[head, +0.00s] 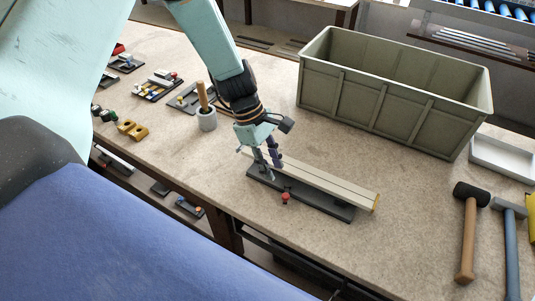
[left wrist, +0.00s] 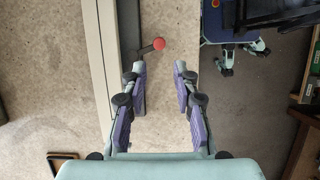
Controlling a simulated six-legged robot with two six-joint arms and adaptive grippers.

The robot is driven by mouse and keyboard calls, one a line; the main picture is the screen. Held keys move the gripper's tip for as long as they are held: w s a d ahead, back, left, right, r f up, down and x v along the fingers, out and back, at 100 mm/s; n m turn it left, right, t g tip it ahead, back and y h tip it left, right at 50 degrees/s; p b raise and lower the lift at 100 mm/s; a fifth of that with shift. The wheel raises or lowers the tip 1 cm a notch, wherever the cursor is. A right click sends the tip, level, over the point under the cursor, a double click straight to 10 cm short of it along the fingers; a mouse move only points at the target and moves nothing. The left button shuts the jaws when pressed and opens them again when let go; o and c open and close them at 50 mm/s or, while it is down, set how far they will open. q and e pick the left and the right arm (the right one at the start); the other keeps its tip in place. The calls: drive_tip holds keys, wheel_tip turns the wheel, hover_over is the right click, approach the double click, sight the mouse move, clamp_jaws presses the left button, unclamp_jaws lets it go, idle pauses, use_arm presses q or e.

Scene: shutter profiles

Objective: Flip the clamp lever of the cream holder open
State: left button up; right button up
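The holder is a long dark base (head: 330,207) on the bench with a cream profile (head: 335,186) lying along it. Its clamp lever has a red knob (head: 285,197) and sticks out from the near side of the base. In the left wrist view the red knob (left wrist: 158,44) shows just ahead of the fingertips, beside the dark base (left wrist: 129,30); the cream profile (left wrist: 100,60) is at left. My left gripper (head: 266,170) is open, with a clear gap between its fingertips (left wrist: 161,74), and nothing is in it. My right gripper is not in view.
A large green crate (head: 385,117) stands behind the holder. A mallet (head: 468,235), a hammer (head: 510,240) and a white tray (head: 505,160) are at right. A grey pot with a wooden handle (head: 206,119) and yellow block (head: 133,130) are at left. The bench edge is close.

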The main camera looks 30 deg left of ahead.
use_arm(q)
drive_tip(key=shift+v, duration=1.55)
drive_tip(key=s+f+m+y, duration=0.1)
drive_tip(key=s+f+m, duration=0.45)
drive_tip(key=s, duration=0.35)
drive_tip(key=s+f+m+y, duration=0.2)
drive_tip(key=s+f+m, duration=0.35)
drive_tip(key=s, duration=0.45)
drive_tip(key=s+f+m+y, duration=0.1)
drive_tip(key=s+f+m, duration=0.45)
drive_tip(key=s, duration=0.35)
wheel_tip(320, 180, down, 20)
drive_tip(key=b, duration=2.1)
drive_tip(key=shift+w+d+y+b, duration=0.15)
drive_tip(key=shift+d+y+b, duration=0.15)
drive_tip(key=shift+d, duration=0.15)
drive_tip(key=shift+m, duration=0.25)
